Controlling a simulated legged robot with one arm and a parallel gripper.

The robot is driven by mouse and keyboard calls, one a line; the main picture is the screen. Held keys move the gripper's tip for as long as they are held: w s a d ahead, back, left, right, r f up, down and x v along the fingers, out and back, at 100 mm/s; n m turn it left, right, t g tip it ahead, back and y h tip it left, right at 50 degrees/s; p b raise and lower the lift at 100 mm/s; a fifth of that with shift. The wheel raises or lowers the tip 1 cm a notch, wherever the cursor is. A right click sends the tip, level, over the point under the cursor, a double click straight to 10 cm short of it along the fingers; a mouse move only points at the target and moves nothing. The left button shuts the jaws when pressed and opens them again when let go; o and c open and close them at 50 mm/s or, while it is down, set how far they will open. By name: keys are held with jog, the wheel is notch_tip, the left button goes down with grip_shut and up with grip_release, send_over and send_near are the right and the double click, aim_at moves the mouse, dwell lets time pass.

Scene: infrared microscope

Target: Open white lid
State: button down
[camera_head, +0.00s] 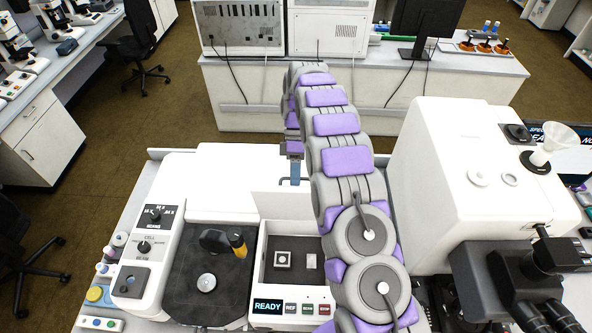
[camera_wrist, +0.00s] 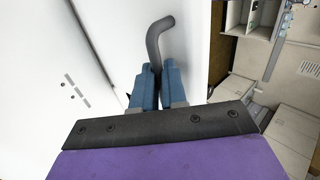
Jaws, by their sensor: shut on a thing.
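The white lid (camera_head: 272,206) stands upright at the back of an open compartment (camera_head: 256,277) in the white instrument, above the READY display. A dark bent handle (camera_wrist: 160,38) stands out from the lid; its thin end also shows in the head view (camera_head: 284,181). My gripper (camera_wrist: 158,76) has its two blue fingers closed around the handle. In the head view my gripper (camera_head: 295,173) is at the lid's upper edge, partly hidden by my own arm. The compartment shows a small square holder (camera_head: 283,260) and a pale block (camera_head: 311,262) inside.
Left of the compartment are a dark platform (camera_head: 203,283) with a black and orange piece (camera_head: 224,242) and a knob panel (camera_head: 150,235). A large white housing (camera_head: 445,175) and black eyepieces (camera_head: 530,285) stand at right. Open floor lies behind the bench.

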jog(key=shift+d+f+p, duration=0.1)
jog(key=shift+f+p, duration=0.6)
jog(key=c, duration=1.5)
grip_release()
jog(key=shift+w+f, duration=0.1)
jog(key=shift+w, duration=0.05)
jog(key=shift+o, duration=0.7)
jog(key=shift+w, duration=0.35)
jog(key=shift+o, duration=0.9)
jog(key=shift+w, duration=0.1)
jog(key=shift+r, duration=0.2)
jog(key=shift+a+r, duration=0.2)
jog(key=shift+a, duration=0.1)
jog(key=shift+f+b, duration=0.1)
jog(key=shift+b, duration=0.5)
